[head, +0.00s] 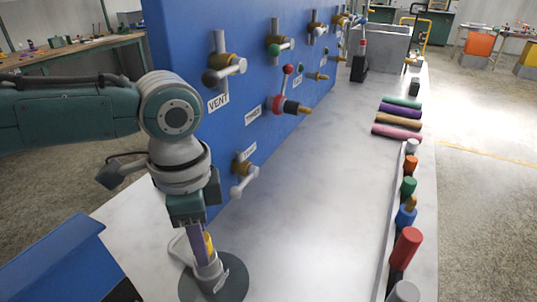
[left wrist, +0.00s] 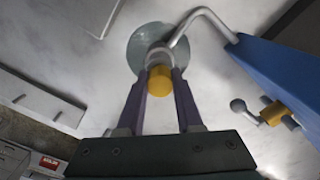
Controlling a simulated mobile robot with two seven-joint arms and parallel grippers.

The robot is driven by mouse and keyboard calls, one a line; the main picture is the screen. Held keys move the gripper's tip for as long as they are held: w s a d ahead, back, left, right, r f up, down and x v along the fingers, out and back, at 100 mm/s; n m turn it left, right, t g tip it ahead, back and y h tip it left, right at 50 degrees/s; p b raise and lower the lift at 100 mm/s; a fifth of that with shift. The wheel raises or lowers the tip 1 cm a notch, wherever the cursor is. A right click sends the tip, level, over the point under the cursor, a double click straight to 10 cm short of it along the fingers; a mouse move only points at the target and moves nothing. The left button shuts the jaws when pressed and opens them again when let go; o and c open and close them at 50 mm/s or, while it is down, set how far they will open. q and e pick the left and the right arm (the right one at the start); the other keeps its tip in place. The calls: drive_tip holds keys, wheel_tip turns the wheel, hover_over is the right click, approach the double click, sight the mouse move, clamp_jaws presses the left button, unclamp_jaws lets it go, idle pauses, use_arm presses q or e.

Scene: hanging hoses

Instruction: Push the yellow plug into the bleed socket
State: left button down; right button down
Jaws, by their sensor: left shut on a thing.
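My left gripper (head: 203,246) points down at the lower left of the head view, its purple fingers shut on the yellow plug (head: 209,243). The yellow plug also shows between the fingertips in the left wrist view (left wrist: 160,88). Just below it is a grey upright socket (head: 208,268) over a round dark grey disc (head: 228,283). A pale bent pipe (left wrist: 201,13) runs from the blue panel to this socket. Plug and socket look in line, but I cannot tell how deep the plug sits. No readable bleed label shows on the socket. My right gripper is out of view.
The blue panel (head: 180,40) stands close beside the gripper. A low valve with a pale handle (head: 241,183) juts out near the arm. Coloured rolls (head: 399,118) and a rack of coloured cylinders (head: 406,247) lie to the right. The middle of the white bench (head: 310,200) is clear.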

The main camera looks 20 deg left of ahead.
use_arm(q)
drive_tip(key=shift+f, duration=0.5)
drive_tip(key=shift+c, duration=2.4)
unclamp_jaws()
drive_tip(key=shift+r, duration=0.1)
wheel_tip(320, 180, up, 10)
drive_tip(key=shift+f+p, duration=0.1)
drive_tip(key=shift+p, duration=0.55)
